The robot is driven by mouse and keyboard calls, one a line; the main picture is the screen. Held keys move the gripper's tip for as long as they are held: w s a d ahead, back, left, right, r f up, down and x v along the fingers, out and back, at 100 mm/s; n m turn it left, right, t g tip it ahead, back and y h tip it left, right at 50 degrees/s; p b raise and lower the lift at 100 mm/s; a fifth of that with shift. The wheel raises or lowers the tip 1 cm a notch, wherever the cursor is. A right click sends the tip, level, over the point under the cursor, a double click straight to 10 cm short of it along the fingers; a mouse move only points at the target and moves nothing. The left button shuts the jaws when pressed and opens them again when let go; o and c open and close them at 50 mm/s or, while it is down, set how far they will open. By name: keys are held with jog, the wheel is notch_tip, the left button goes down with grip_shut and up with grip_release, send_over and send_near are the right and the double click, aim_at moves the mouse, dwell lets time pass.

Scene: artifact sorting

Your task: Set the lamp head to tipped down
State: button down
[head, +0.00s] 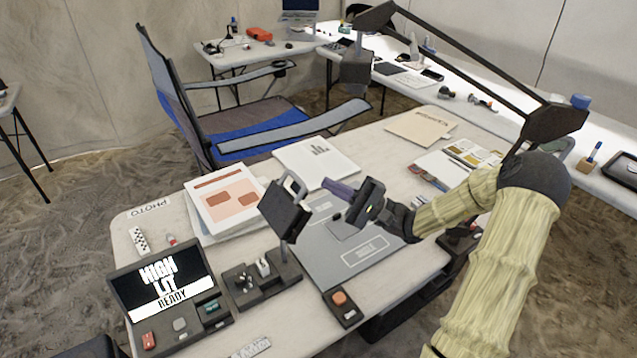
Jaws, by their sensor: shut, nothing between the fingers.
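A dark, boxy lamp head (284,210) with a pale loop handle (296,184) stands on a thin post at the front of the table. It sits above a dark base (245,285) that carries small items. The head is tilted, and its lit side is hard to make out. A screen (160,284) beside it reads "HIGH LIT READY". My gripper (338,189) is shut and empty, to the right of the lamp head and apart from it in the picture. It is over the grey mat (325,262).
A large jointed dark arm (470,55) with a hanging head (357,66) spans the back right. Papers (225,203) lie behind the lamp. A blue chair (235,140) stands behind the table.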

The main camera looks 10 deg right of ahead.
jog(key=v, duration=0.7)
jog(key=shift+s+d, duration=0.3)
jog(key=shift+d, duration=0.05)
jog(key=shift+r, duration=0.1)
jog(key=s+a+f+n+g+h, duration=0.6)
jog(key=s+a+f+g+h, duration=0.4)
jog(key=s+a+g, duration=0.4)
jog(key=d+r+n+t+h+p, duration=0.1)
jog(key=r+h+p, duration=0.2)
jog(key=r+p, duration=0.2)
jog(key=s+d+r+n+t+h+p, duration=0.1)
jog(key=r+n+t+h+p, duration=0.1)
jog(key=r+p, duration=0.3)
jog(key=d+r+n+t+h+p, duration=0.1)
jog(key=r+h+p, duration=0.3)
jog(key=r, duration=0.6)
jog(key=shift+s+d+r+n+t+p, duration=0.3)
jog(key=shift+d+n+t+p, duration=0.15)
jog(key=shift+t+p, duration=0.35)
